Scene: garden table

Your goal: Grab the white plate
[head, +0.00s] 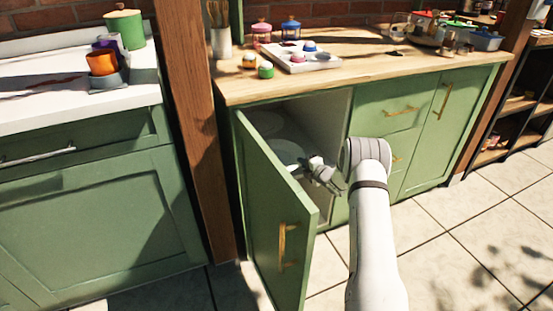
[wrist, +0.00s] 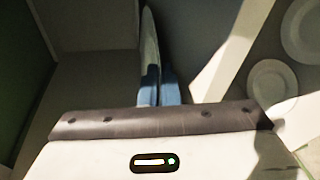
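A white plate (head: 287,152) shows inside the open cabinet, partly hidden by the door, with its near edge at my gripper (head: 312,170). In the wrist view the plate (wrist: 150,40) appears nearly edge-on as a thin pale strip. The blue fingertips of my gripper (wrist: 159,86) are close together with the plate's edge between them. The gripper looks shut on it. Two other white round plates, one smaller (wrist: 268,80) and one larger (wrist: 303,32), lie to the right in the wrist view, apart from the fingers.
The green cabinet door (head: 275,215) stands open just left of my gripper. The wooden countertop (head: 370,62) is above, carrying a tray (head: 300,62) and jars. A wooden post (head: 192,110) stands left of the cabinet. The tiled floor on the right is clear.

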